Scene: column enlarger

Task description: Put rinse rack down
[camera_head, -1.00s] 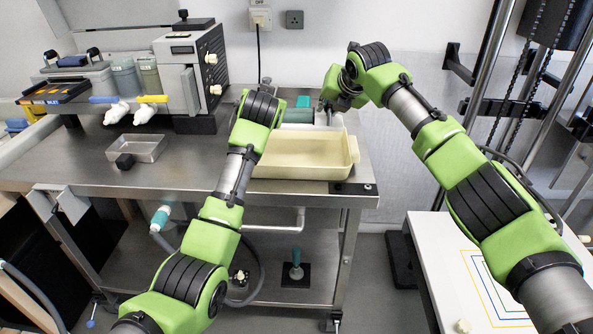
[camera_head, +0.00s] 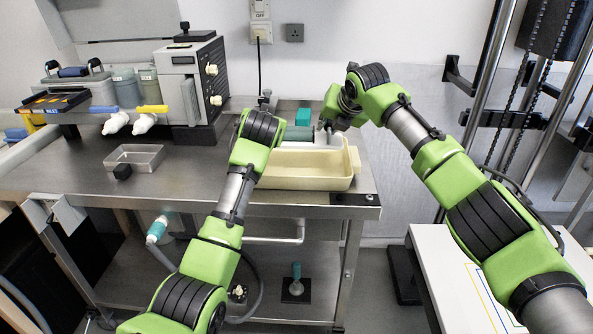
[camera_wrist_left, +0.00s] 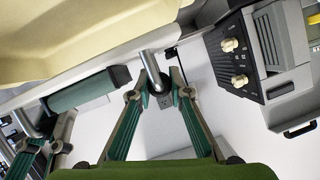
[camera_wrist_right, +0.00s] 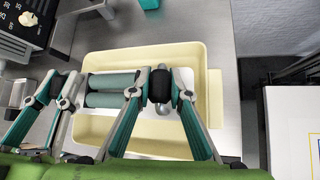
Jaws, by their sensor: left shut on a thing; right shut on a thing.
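The rinse rack, with grey-green rollers (camera_wrist_right: 112,90) and pale plates, is level between my grippers at the back of the cream tray (camera_wrist_right: 185,58). Its rollers (camera_head: 299,132) show in the head view. My right gripper (camera_wrist_right: 161,88) is shut on the rack's end bar, around a black part. My left gripper (camera_wrist_left: 158,82) is shut on a metal bar at the other end; it also shows in the right wrist view (camera_wrist_right: 70,88). In the head view my left forearm hides the left gripper, and my right gripper (camera_head: 328,122) is partly visible. I cannot tell whether the rack touches the tray.
The steel bench (camera_head: 85,160) carries a small clear dish (camera_head: 137,156), a grey machine (camera_head: 190,75) and bottles at the left. A teal block (camera_head: 303,116) stands behind the rack. A white table (camera_head: 450,275) stands at the right.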

